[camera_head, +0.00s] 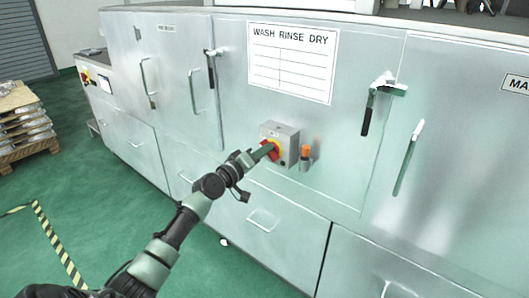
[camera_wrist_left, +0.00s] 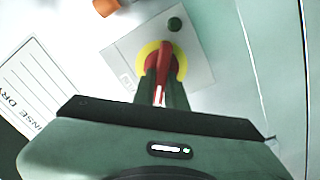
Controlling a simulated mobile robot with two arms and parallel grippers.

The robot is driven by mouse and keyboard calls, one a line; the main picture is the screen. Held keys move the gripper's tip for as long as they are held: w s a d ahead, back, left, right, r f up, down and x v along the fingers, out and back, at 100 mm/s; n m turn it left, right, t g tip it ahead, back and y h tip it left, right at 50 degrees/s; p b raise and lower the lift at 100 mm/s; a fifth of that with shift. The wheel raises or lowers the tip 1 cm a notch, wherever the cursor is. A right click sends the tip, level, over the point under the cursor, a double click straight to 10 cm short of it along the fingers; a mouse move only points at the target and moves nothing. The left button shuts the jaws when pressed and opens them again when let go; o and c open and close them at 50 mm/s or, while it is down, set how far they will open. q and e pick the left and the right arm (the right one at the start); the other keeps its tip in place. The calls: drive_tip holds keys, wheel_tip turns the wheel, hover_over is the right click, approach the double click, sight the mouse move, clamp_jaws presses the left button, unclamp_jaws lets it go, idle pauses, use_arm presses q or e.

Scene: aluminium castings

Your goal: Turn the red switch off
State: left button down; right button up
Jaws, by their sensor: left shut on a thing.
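The red switch (camera_head: 269,150) sits on a yellow round plate on a grey box (camera_head: 287,135) fixed to the front of the washing machine. In the left wrist view the red switch handle (camera_wrist_left: 163,66) stands between the fingers, in front of the yellow plate (camera_wrist_left: 179,64). My left gripper (camera_head: 264,152) reaches the switch from the lower left and is shut on its handle. In the wrist view the fingers (camera_wrist_left: 162,90) lie on both sides of the handle. The fingers hide part of the switch. My right gripper is not in view.
An orange-topped part (camera_head: 305,153) sticks out just right of the switch box. Door handles (camera_head: 378,100) project from the metal front. A white "WASH RINSE DRY" sign (camera_head: 291,62) is above. A loaded pallet (camera_head: 24,128) stands at far left; green floor is open between.

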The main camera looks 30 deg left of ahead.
use_arm(q)
drive_tip(key=shift+a+f+n+p, duration=0.1)
drive_tip(key=shift+f+n+p, duration=0.15)
drive_tip(key=shift+n, duration=1.65)
drive_tip(key=shift+f+n+p, duration=0.15)
drive_tip(key=shift+n+p, duration=0.1)
drive_tip(key=shift+n, duration=1.65)
drive_tip(key=c, duration=1.4)
unclamp_jaws()
drive_tip(key=shift+c, duration=0.2)
drive_tip(key=s, duration=0.7)
drive_tip(key=shift+s+a, duration=0.35)
drive_tip(key=shift+s, duration=0.05)
